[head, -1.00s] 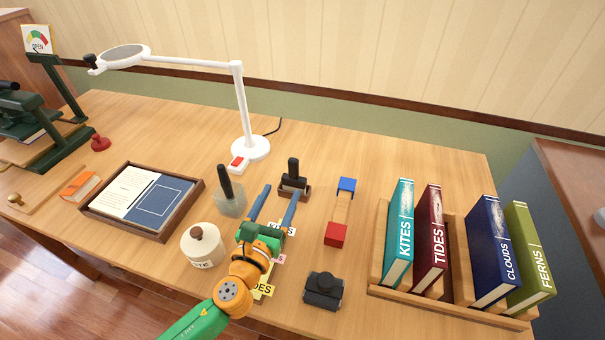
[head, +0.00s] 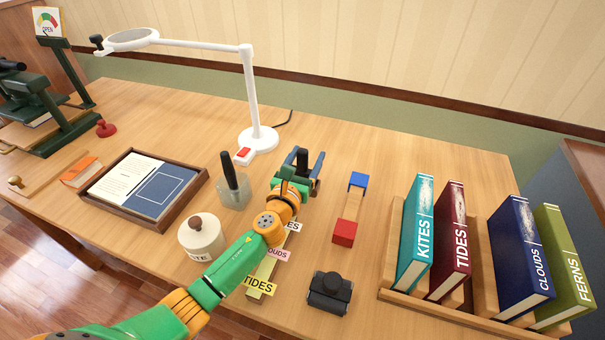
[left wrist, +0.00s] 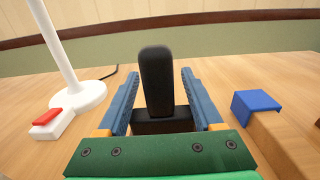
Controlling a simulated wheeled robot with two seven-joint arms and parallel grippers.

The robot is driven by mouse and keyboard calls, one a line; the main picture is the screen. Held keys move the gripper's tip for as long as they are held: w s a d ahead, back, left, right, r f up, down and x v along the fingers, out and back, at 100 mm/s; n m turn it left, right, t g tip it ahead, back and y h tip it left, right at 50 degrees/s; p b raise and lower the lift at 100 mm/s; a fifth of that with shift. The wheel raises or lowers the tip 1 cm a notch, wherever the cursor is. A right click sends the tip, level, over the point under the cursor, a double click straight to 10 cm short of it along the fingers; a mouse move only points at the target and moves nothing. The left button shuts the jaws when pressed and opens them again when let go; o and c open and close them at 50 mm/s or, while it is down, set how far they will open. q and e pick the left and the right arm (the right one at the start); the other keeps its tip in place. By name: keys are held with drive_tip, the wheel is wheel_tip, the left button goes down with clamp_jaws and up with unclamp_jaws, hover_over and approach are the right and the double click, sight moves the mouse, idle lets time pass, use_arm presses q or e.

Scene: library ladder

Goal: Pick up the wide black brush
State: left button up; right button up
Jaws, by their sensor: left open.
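The black brush (head: 302,158) stands upright, its block-like handle rising from a wide dark base in a small brown holder. In the left wrist view its handle (left wrist: 157,80) stands between the two blue fingers, with clear gaps on both sides. My left gripper (head: 305,163) is open around the handle, apparently not touching it. The gripper partly hides the brush's base and holder in the head view. Another black-handled tool (head: 229,172) stands in a clear cup to the left. My right gripper is not in view.
A white lamp (head: 258,138) stands behind to the left. A blue-and-red-ended wooden piece (head: 350,205) lies to the right. A lidded pot (head: 201,240), label strips (head: 262,284) and a black device (head: 330,292) are nearer. Books stand in a rack (head: 398,292) at right.

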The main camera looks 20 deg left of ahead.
use_arm(q)
clamp_jaws()
drive_tip(key=shift+r, duration=0.1)
